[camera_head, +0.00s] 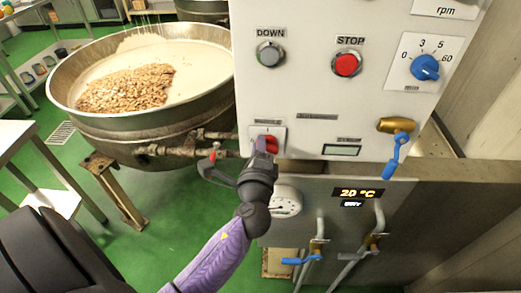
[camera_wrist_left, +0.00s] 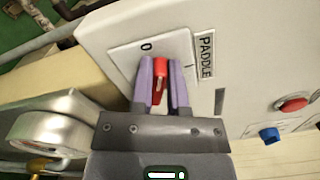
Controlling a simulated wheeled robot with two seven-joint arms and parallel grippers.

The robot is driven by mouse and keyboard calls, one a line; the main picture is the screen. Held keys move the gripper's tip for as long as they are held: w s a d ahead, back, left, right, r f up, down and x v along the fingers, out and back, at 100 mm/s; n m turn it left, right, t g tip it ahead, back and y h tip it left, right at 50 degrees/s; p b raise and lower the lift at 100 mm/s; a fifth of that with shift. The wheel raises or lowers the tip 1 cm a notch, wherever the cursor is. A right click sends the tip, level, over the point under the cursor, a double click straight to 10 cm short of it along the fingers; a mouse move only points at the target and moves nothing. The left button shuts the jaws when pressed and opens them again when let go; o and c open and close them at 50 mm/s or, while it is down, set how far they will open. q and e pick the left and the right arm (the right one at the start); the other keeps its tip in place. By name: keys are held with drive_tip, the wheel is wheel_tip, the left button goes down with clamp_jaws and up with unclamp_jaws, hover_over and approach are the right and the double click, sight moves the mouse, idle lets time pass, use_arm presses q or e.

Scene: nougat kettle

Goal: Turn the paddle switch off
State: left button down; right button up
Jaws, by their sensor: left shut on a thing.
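The paddle switch is a red knob (camera_wrist_left: 160,79) on a white plate (camera_wrist_left: 124,58) marked 0, beside a PADDLE label (camera_wrist_left: 206,55) in the left wrist view. In the head view the red knob (camera_head: 270,143) shows at the lower left of the white control panel (camera_head: 305,100). My left gripper (camera_wrist_left: 161,85) has its purple fingers on both sides of the red knob, shut on it. In the head view my left gripper (camera_head: 262,150) partly covers the knob and plate. My right gripper is not in view.
A large kettle (camera_head: 150,122) with nuts in a pale mass stands left of the panel. A red stop button (camera_head: 346,64), grey down button (camera_head: 269,54) and blue dial (camera_head: 425,68) sit above. Blue-handled valves (camera_head: 300,260) and a gauge (camera_head: 285,202) are below.

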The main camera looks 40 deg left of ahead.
use_arm(q)
drive_tip(key=n+b, duration=0.1)
drive_tip(key=n, duration=0.1)
drive_tip(key=f+n+b, duration=0.1)
drive_tip(key=n, duration=0.1)
drive_tip(key=shift+a+n, duration=0.1)
drive_tip(key=shift+n, duration=0.2)
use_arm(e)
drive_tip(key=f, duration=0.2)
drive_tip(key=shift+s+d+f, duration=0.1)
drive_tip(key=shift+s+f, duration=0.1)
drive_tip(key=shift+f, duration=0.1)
use_arm(q)
drive_tip(key=shift+n, duration=0.3)
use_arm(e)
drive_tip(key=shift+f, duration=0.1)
use_arm(q)
drive_tip(key=c, duration=0.6)
unclamp_jaws()
